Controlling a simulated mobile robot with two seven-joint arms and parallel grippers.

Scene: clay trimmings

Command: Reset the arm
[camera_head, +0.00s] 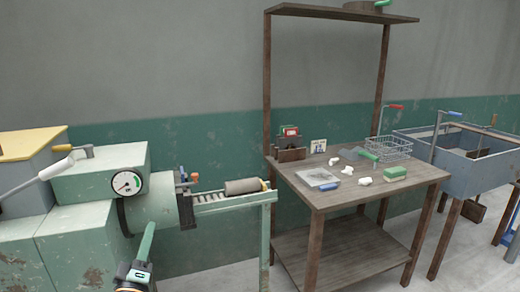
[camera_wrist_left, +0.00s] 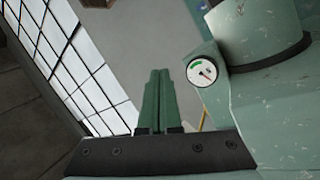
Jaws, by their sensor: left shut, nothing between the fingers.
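My left gripper (camera_head: 147,235) shows at the bottom left of the head view, in front of the green machine, with its green fingers pointing up. In the left wrist view its two fingers (camera_wrist_left: 158,85) lie together, shut, with nothing between them. The fingers appear apart from the machine's dial gauge (camera_wrist_left: 201,72), which is just to their right. My right gripper is not in view.
The green machine (camera_head: 82,225) with a round gauge (camera_head: 127,183) fills the left. A wooden table (camera_head: 345,204) holds white lumps, a green block (camera_head: 395,173) and a wire basket (camera_head: 388,148). A grey trough (camera_head: 462,165) stands right.

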